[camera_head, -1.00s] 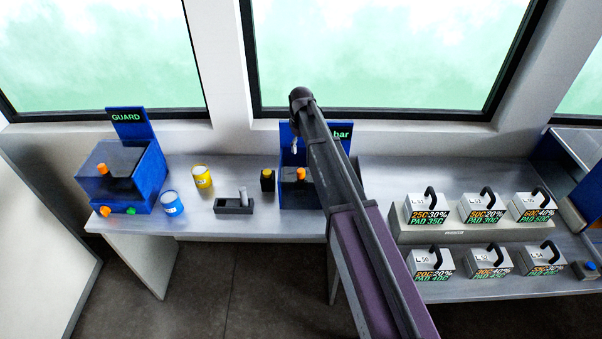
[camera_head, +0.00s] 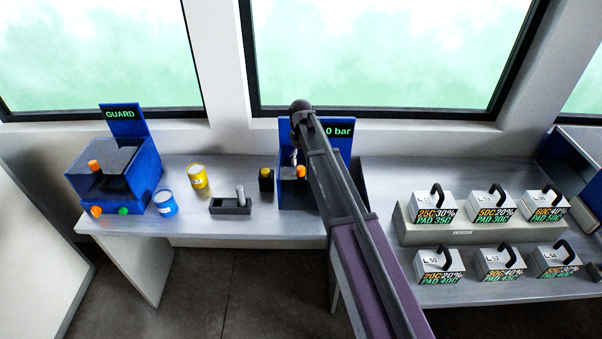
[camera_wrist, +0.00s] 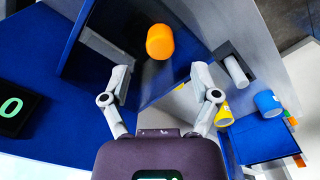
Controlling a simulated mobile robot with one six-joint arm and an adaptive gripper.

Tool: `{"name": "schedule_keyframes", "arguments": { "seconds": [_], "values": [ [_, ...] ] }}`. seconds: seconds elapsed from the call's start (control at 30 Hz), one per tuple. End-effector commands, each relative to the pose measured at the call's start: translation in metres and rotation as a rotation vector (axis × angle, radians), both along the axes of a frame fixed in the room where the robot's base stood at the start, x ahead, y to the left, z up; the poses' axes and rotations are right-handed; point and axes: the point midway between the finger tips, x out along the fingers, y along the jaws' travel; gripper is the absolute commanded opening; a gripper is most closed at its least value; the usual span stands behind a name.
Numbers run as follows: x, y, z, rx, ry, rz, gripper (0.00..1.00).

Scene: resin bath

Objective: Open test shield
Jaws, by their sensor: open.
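The blue test station (camera_head: 346,150) with a "0 bar" display stands mid-bench, partly hidden behind my arm. Its dark shield (camera_wrist: 110,40) carries an orange knob (camera_wrist: 160,42), which also shows in the head view (camera_head: 301,171). The shield appears shut in the head view, though my arm hides part of it. My gripper (camera_wrist: 160,73) is open and empty, its two fingers apart and pointing towards the knob. The knob is just beyond the fingertips, roughly centred between them. In the head view my gripper (camera_head: 295,153) is mostly hidden by my arm, close to the knob.
A blue GUARD station (camera_head: 143,175) with orange knobs stands at the left. A blue cup (camera_head: 165,203), yellow cup (camera_head: 197,177), grey holder (camera_head: 230,206) and a small black block with a yellow top (camera_head: 266,180) lie between. Several labelled weights with handles (camera_head: 433,208) stand at the right.

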Motion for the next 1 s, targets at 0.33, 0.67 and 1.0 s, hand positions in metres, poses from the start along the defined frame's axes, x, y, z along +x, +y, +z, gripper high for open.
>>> {"name": "schedule_keyframes", "arguments": {
  "seconds": [0.33,0.67,1.0],
  "values": [
    [0.0,0.0,-0.031,0.0,0.0,0.0,0.78],
    [0.0,0.0,-0.048,0.0,0.0,0.0,0.78],
    [0.0,0.0,-0.051,0.0,0.0,0.0,0.78]
  ]
}}
